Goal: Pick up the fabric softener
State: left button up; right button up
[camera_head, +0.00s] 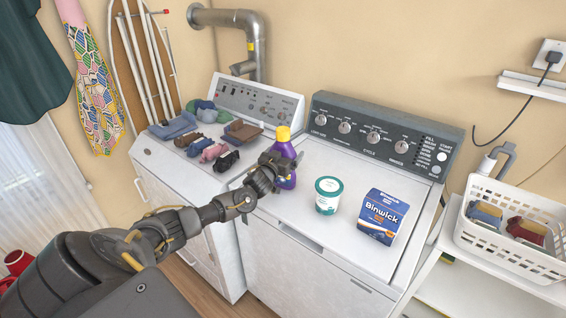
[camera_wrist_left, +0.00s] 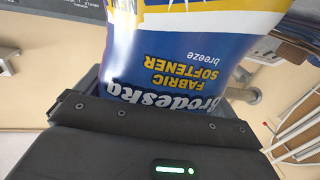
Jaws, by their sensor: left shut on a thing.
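The fabric softener (camera_head: 284,152) is a purple bottle with a yellow cap, upright at the left side of the right-hand washer's top. In the left wrist view its label (camera_wrist_left: 175,68) fills the upper middle, upside down, reading "Brodeska fabric softener breeze". My left gripper (camera_head: 268,171) reaches the bottle from the front left and is shut on it. The gripper and bottle hide part of each other; I cannot tell if the base touches the washer top. My right gripper is not in view.
Folded clothes (camera_head: 205,140) lie on the left machine. A white basket (camera_head: 511,235) stands at far right.

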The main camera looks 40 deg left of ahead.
pick_arm(q)
jog(key=shift+r, duration=0.15)
jog(key=shift+r, duration=0.15)
